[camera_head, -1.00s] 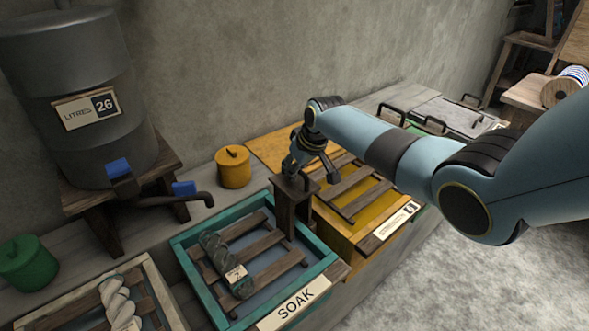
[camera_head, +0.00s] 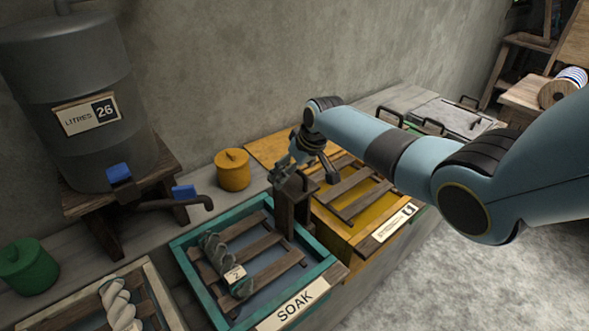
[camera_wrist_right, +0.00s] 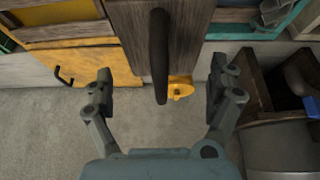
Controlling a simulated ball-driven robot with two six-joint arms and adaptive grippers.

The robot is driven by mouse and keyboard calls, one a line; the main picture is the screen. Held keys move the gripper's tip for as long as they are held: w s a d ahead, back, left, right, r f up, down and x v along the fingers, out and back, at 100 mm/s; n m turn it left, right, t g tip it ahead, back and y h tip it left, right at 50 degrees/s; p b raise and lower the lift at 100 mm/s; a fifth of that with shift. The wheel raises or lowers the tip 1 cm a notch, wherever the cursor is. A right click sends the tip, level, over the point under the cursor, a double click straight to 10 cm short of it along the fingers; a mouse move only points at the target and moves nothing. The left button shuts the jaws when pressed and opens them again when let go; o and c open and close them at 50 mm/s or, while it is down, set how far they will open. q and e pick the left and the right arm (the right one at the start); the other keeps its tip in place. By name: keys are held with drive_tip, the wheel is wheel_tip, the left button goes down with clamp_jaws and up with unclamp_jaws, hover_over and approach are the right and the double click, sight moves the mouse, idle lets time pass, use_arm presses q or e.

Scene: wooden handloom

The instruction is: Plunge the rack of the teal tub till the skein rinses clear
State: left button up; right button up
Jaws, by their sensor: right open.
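The teal tub (camera_head: 327,262), labelled SOAK, stands on the bench in the head view. Its slatted wooden rack (camera_head: 262,246) lies inside, with a dark grey-green twisted skein (camera_head: 213,248) and a tag reading 2 across it. A wooden post (camera_head: 286,214) rises at the tub's back right. My right gripper (camera_head: 290,168) is just above the post. In the right wrist view, my open right gripper (camera_wrist_right: 161,78) has its fingers on both sides of a dark bar handle (camera_wrist_right: 159,50), with gaps to each finger. My left gripper is out of view.
A yellow tub (camera_head: 338,225) with slats adjoins on the right. A grey drum (camera_head: 75,145) reading 26 litres with a spout (camera_head: 200,199) stands back left. A yellow pot (camera_head: 233,172) sits behind. A pale tub (camera_head: 165,290) with a white skein is at left.

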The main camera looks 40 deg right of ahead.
wheel_tip(320, 180, up, 5)
drive_tip(key=p, duration=0.4)
drive_tip(key=shift+r, duration=1)
